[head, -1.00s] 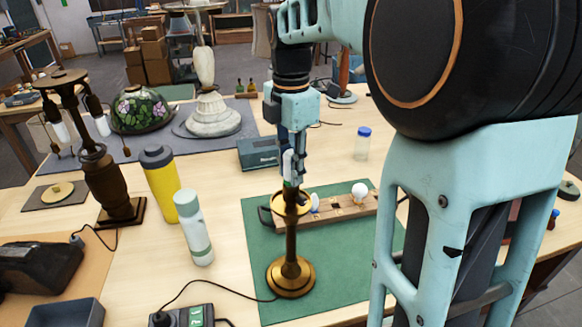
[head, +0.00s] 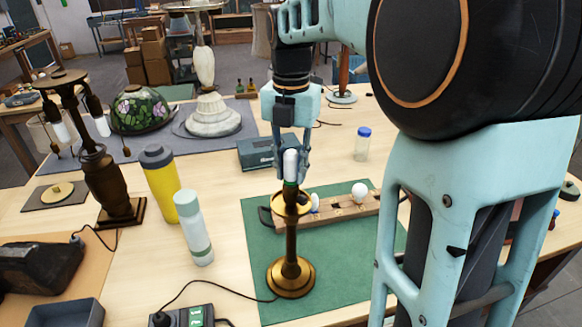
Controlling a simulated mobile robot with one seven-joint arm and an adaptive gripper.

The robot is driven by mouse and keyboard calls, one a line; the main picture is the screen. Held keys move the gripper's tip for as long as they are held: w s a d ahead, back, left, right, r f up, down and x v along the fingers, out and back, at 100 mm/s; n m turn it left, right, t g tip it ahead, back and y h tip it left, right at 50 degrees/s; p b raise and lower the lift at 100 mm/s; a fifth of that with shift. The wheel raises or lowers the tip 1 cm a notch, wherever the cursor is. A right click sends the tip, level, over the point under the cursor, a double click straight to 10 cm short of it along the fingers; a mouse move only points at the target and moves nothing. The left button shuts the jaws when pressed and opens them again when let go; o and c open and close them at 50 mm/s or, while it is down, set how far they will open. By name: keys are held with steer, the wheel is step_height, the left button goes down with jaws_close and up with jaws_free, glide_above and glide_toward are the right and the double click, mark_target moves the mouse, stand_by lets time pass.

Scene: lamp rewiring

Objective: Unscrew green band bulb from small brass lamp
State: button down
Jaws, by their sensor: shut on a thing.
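The small brass lamp (head: 291,245) stands upright on the green mat (head: 350,265). The green band bulb (head: 290,166) is white with a green band at its base and sits upright at the top of the lamp. My gripper (head: 291,170) points straight down and is shut on the bulb, one finger on each side of it.
A wooden bulb tray (head: 345,209) with a round white bulb (head: 359,192) lies behind the lamp. A pale green bottle (head: 194,228) and a yellow bottle (head: 161,178) stand to the left. A power strip (head: 185,317) with a cord lies in front. A clear jar (head: 362,145) stands back right.

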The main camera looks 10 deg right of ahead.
mark_target(291, 152)
steer(key=shift+r, duration=2.55)
